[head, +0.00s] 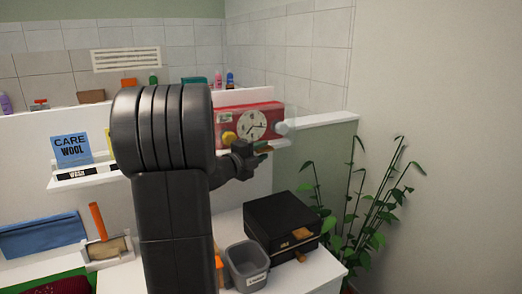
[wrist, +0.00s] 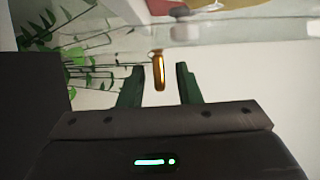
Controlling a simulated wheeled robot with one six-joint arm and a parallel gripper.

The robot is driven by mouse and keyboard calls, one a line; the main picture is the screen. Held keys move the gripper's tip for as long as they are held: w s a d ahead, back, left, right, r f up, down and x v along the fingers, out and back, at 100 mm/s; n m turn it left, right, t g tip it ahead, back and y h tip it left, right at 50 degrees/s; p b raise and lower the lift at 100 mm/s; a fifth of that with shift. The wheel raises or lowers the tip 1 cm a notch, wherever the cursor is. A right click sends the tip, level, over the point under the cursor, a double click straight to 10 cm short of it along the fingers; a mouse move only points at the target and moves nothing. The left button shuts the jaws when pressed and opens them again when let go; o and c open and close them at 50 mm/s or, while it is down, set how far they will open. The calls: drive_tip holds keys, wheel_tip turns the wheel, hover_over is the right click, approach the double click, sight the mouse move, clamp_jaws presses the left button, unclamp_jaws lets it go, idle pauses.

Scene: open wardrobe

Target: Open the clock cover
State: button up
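The red clock (head: 262,109) with a round white dial (head: 252,125) stands on the ledge in the head view. A clear, see-through cover (head: 290,112) shows faintly at its right side. My gripper (head: 264,151) is just below and in front of the clock, partly hidden by my arm. In the wrist view my gripper (wrist: 159,80) is open. A small brass handle (wrist: 158,72) appears between its green fingers, with a gap on both sides. I cannot tell how deep it sits between them. A red corner of the clock (wrist: 167,6) shows at the top of the wrist view.
A black box (head: 283,222) and a grey bin (head: 246,266) stand on the white surface below. A leafy plant (head: 365,210) is at the right. Bottles line the back ledge.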

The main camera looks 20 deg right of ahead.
drive_tip(key=shift+w+d, duration=0.1)
drive_tip(key=shift+d, duration=0.05)
drive_tip(key=shift+c, duration=0.2)
clamp_jaws()
drive_tip(key=shift+r, duration=0.1)
